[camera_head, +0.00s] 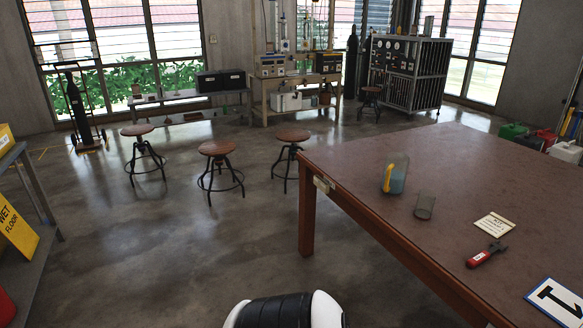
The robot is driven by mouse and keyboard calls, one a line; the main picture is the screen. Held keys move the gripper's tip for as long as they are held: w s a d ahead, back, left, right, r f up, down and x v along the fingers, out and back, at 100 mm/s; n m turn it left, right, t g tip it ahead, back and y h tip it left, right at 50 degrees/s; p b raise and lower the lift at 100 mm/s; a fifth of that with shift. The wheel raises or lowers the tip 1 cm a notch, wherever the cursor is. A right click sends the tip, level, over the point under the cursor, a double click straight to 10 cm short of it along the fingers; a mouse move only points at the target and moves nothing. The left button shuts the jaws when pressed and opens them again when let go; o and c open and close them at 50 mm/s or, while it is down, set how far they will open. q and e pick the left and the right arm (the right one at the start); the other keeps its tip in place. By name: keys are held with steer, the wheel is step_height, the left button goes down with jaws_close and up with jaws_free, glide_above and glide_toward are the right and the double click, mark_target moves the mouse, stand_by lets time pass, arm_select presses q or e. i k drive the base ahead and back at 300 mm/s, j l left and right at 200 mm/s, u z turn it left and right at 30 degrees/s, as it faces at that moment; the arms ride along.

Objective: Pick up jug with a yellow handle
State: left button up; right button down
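The jug (400,178) with a yellow handle stands on the brown table (458,165) at the right, near the table's left edge. Neither of my grippers shows in the head view. A white and black part of mine shows at the bottom centre, well short of the jug.
A small card (494,225), a red-handled wrench (487,255) and a sign (558,301) lie on the table nearer me. Several stools (217,150) stand to the left of the table. A yellow wet-floor sign (15,232) is at far left. The floor between is clear.

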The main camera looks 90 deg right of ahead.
mark_target(396, 165)
steer(key=z, duration=0.5)
steer(key=j+z, duration=0.1)
steer(key=z, duration=1.9)
steer(key=k+z, duration=0.1)
steer(key=z, duration=0.9)
steer(key=k+j, duration=0.05)
